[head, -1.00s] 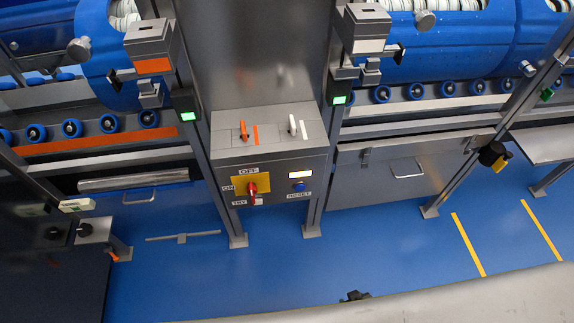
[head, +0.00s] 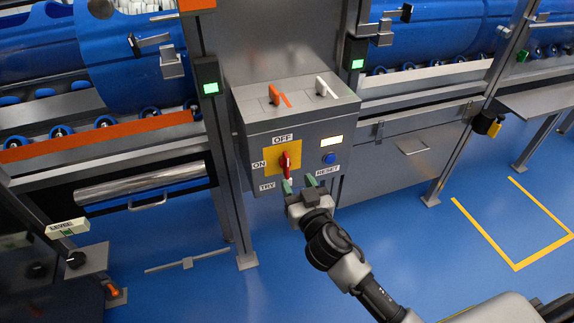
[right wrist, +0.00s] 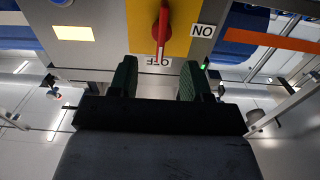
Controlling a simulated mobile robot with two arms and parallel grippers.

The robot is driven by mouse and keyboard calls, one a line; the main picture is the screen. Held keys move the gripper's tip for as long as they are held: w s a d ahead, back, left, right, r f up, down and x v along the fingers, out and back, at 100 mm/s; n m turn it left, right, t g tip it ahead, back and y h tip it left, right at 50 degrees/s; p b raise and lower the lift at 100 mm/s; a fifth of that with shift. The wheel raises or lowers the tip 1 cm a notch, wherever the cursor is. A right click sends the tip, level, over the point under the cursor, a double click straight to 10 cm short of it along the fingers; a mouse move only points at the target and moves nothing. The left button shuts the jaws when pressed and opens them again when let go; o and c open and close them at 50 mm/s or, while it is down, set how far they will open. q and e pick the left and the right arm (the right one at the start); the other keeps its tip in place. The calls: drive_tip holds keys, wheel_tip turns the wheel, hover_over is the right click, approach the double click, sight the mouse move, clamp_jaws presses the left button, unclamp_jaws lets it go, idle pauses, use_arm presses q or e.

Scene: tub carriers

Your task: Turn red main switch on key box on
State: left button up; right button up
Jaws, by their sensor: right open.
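The grey key box (head: 250,123) stands between two posts in the head view. Its red main switch (head: 286,161) sits on a yellow plate (head: 271,157) labelled OFF above, ON at left and TRY below. The switch handle is upright, in line with OFF. My right gripper (head: 298,184) is just below the switch, its green fingers open and empty. In the right wrist view the picture is upside down: the red switch (right wrist: 162,25) shows beyond and between the fingertips (right wrist: 158,65), with no visible contact. My left gripper is not in view.
A blue reset button (head: 329,157) and a lit display (head: 332,140) are right of the switch. An orange lever (head: 279,96) and a white lever (head: 326,88) stand on the box top. Blue floor (head: 205,290) lies open in front.

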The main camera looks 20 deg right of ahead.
sight(288, 168)
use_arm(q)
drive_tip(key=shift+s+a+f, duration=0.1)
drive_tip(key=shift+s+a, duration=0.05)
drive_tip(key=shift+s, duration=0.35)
use_arm(e)
drive_tip(key=w, duration=0.7)
drive_tip(key=shift+w+a, duration=0.25)
drive_tip(key=shift+w, duration=0.15)
drive_tip(key=c, duration=0.8)
